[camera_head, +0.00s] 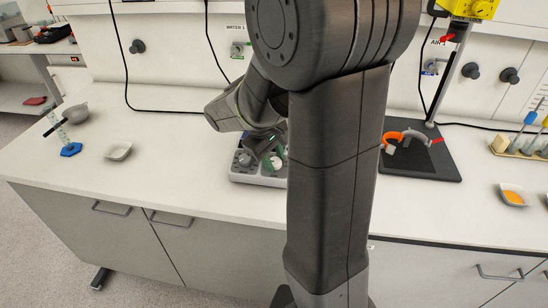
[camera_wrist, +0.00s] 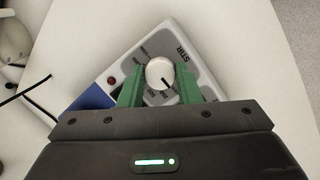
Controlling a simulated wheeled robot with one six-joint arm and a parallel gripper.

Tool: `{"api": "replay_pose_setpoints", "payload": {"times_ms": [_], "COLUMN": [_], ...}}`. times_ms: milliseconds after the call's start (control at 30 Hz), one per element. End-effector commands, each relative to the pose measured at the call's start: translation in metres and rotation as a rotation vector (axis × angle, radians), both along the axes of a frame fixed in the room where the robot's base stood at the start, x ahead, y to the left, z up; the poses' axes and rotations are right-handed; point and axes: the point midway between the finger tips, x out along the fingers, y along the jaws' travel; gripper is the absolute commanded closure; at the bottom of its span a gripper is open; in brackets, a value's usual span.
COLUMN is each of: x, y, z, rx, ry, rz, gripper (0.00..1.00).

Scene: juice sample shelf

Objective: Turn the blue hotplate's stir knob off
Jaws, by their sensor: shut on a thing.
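The hotplate's grey control panel (camera_wrist: 195,58) shows in the wrist view, with a blue body part (camera_wrist: 92,99) at its left and the word STIR printed beside a round white knob (camera_wrist: 160,73). A black pointer line on the knob runs toward its lower right. My gripper (camera_wrist: 160,80) has its green fingers on either side of this knob and is shut on it. In the head view, the hotplate (camera_head: 240,176) is partly hidden behind my arm, with my gripper (camera_head: 275,157) over its front.
A white dish (camera_head: 118,151), a blue-based item (camera_head: 71,149) and a grey bowl (camera_head: 75,114) stand at the left of the bench. A black stand base (camera_head: 425,164) is to the right. The bench front left of the hotplate is clear. A red indicator (camera_wrist: 111,80) is on the panel.

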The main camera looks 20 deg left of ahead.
Motion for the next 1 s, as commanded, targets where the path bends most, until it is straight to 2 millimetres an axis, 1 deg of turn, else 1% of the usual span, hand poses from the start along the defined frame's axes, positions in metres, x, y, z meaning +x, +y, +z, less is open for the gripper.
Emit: {"api": "replay_pose_setpoints", "payload": {"times_ms": [100,133,233,533,667,767,1000], "x": [0.0,0.0,0.0,0.0,-0.002,-0.006,-0.017], "y": [0.001,0.001,0.0,0.0,0.003,0.006,0.016], "z": [0.0,0.0,0.0,0.001,0.011,0.028,0.082], "rx": [0.001,0.001,0.002,0.001,0.002,0.005,0.006], "ry": [-0.002,-0.002,-0.001,-0.001,-0.002,-0.004,-0.003], "rz": [0.001,0.001,0.001,-0.001,0.001,0.002,0.002], "gripper": [0.93,0.68,0.48,0.48,0.48,0.48,0.48]}}
